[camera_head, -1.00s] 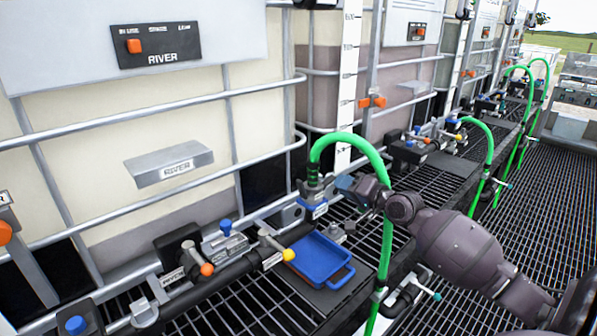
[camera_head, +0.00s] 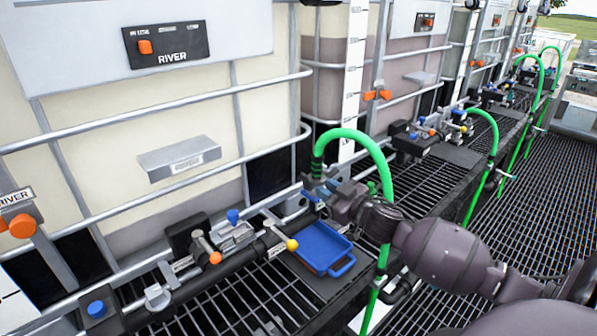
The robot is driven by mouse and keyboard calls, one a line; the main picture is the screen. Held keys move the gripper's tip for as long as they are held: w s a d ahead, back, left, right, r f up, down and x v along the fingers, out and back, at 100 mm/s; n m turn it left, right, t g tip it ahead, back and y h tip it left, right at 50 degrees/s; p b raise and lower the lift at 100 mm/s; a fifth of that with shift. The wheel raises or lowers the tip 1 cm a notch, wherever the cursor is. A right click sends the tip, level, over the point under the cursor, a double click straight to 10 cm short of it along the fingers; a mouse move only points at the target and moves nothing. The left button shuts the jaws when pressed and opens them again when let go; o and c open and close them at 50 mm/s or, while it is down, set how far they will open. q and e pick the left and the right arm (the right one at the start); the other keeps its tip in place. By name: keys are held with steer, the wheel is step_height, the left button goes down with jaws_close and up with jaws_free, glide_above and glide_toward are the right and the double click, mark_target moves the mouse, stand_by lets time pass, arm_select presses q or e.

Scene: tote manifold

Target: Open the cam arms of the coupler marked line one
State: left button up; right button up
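The coupler (camera_head: 316,176) is at the lower end of the nearest green hose (camera_head: 345,133), beside the tote marked RIVER. Its lower part is mostly hidden by my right gripper, and its line label and cam arms cannot be made out. My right gripper (camera_head: 324,192) comes in from the right and is at the coupler, with its fingers close against it or overlapping it in the picture. Whether it touches or is shut cannot be told. My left gripper is not in view.
A blue tray (camera_head: 322,262) lies below the coupler on a dark plate. A valve with a yellow-tipped handle (camera_head: 291,244) and an orange-knobbed valve (camera_head: 215,258) are to the left. The green hose hangs down close to my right arm. More totes, hoses and grating recede to the right.

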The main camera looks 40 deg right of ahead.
mark_target(301, 173)
steer(key=shift+w+a+r, duration=0.1)
steer(key=shift+w+a, duration=0.05)
steer(key=shift+w, duration=1.65)
steer(key=shift+w+a, duration=0.15)
steer(key=shift+w, duration=1.65)
steer(key=shift+w+a+r, duration=0.1)
steer(key=shift+w+a, duration=0.05)
steer(key=shift+w, duration=1.65)
jaws_close()
